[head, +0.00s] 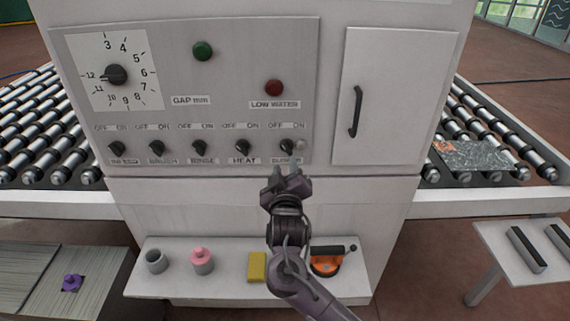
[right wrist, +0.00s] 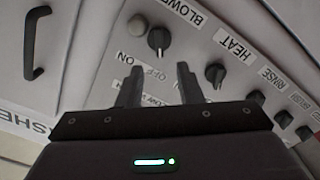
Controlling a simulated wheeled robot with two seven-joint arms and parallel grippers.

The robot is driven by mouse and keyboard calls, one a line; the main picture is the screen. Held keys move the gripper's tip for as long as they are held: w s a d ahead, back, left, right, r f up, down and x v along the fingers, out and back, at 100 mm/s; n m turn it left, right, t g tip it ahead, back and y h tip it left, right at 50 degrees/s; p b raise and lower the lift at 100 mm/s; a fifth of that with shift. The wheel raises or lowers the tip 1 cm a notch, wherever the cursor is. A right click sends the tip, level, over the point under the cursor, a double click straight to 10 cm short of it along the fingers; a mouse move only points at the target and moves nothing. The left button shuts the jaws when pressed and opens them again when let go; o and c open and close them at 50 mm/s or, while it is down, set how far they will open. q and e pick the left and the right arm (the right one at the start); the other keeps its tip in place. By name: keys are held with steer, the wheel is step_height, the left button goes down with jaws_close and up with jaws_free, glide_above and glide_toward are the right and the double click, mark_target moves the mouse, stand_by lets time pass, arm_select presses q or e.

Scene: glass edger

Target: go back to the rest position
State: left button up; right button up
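My right gripper (head: 287,172) is in front of the control panel (head: 225,75), just below the BLOWER knob (head: 287,146). In the right wrist view my right gripper (right wrist: 158,88) has its two fingers spread apart with nothing between them. The BLOWER knob (right wrist: 158,40) shows beyond the fingertips, and the HEAT knob (right wrist: 215,73) is to the right of them. The fingers appear clear of the knob. My left gripper is not in either view.
A white shelf (head: 200,287) below the panel holds a grey cup (head: 156,261), a pink-topped bottle (head: 202,260), a yellow block (head: 257,267) and an orange tool (head: 328,262). Roller conveyors flank the machine. A cabinet door with a black handle (head: 355,110) is right of the panel.

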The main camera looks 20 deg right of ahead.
steer(key=shift+s+a, duration=0.1)
steer(key=shift+s, duration=0.2)
